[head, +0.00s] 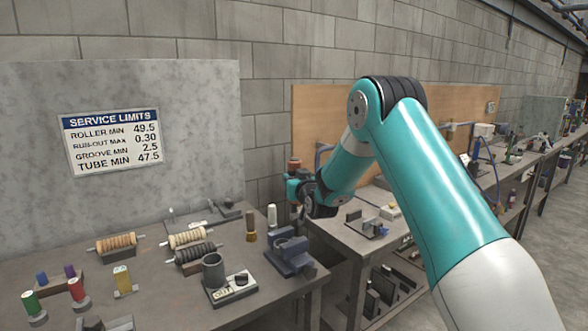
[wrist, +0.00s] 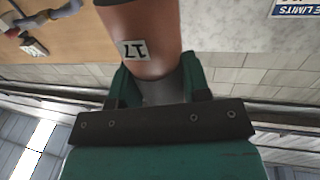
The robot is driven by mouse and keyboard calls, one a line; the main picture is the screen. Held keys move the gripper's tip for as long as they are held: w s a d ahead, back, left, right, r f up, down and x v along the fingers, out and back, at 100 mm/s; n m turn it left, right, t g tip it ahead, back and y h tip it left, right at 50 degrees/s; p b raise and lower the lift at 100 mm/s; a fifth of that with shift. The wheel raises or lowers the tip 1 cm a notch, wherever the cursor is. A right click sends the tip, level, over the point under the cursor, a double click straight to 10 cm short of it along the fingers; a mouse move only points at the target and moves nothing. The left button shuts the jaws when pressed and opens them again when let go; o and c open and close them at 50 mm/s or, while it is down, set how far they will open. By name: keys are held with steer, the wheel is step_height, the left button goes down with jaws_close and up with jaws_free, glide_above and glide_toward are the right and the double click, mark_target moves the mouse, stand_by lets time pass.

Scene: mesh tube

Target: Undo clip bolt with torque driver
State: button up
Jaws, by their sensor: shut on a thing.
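My gripper (head: 299,190) is raised beyond the bench's right part, near the wall corner. In the wrist view my gripper (wrist: 160,90) is shut on a reddish-brown cylinder (wrist: 145,32) with a small white label bearing dark characters. The cylinder's reddish top (head: 294,164) shows above the jaws in the head view. It may be the torque driver's handle; its tip is hidden. I cannot pick out the clip bolt in either view.
The near bench (head: 130,275) holds several rollers (head: 187,238), coloured-handled tools (head: 78,290), a grey cup (head: 213,270) and a dark vise-like block (head: 289,252). A second bench (head: 345,235) stands behind to the right. A sign panel (head: 200,120) rises at the back left.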

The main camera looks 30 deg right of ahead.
mark_target(297, 204)
steer(key=shift+f+b, duration=2)
steer(key=shift+f, duration=1.25)
steer(key=shift+b, duration=0.8)
steer(key=shift+s+f+b, duration=0.1)
steer(key=shift+f+b, duration=0.6)
steer(key=shift+b, duration=0.35)
stand_by(0.3)
steer(key=shift+r+b, duration=0.3)
steer(key=shift+b, duration=1)
stand_by(1.3)
